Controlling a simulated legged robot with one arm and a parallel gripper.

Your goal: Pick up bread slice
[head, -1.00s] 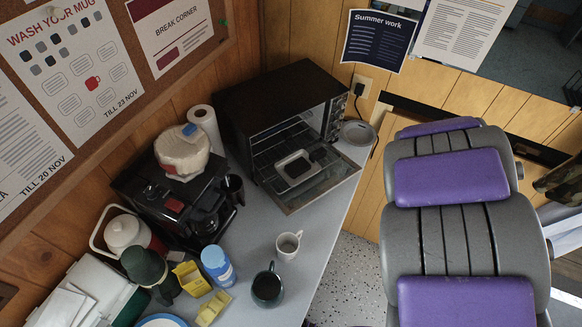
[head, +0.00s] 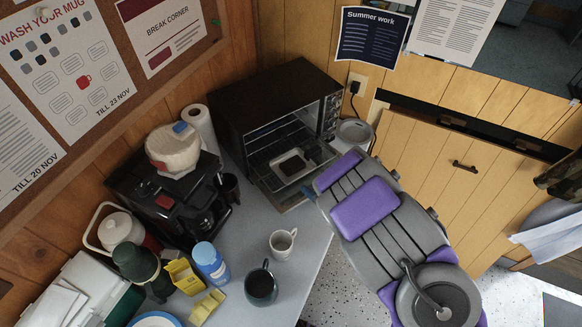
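The toaster oven (head: 268,97) stands at the back of the counter with its glass door down. On its rack is a small light tray (head: 276,168) with a dark, squarish piece (head: 291,165) on it. This piece may be the bread slice; it is too dark and small to be sure. My grey arm with purple pads reaches in from the lower right, its far end beside the right side of the open door. My gripper's fingers cannot be made out, so I cannot tell whether they are open or shut.
A pale bag (head: 173,148) lies on the black coffee maker (head: 165,200), left of the oven, beside a paper roll (head: 199,128). A white mug (head: 282,244), a dark mug (head: 261,287) and a blue-labelled tub (head: 211,263) stand in front. A round canister (head: 354,133) stands right of the oven.

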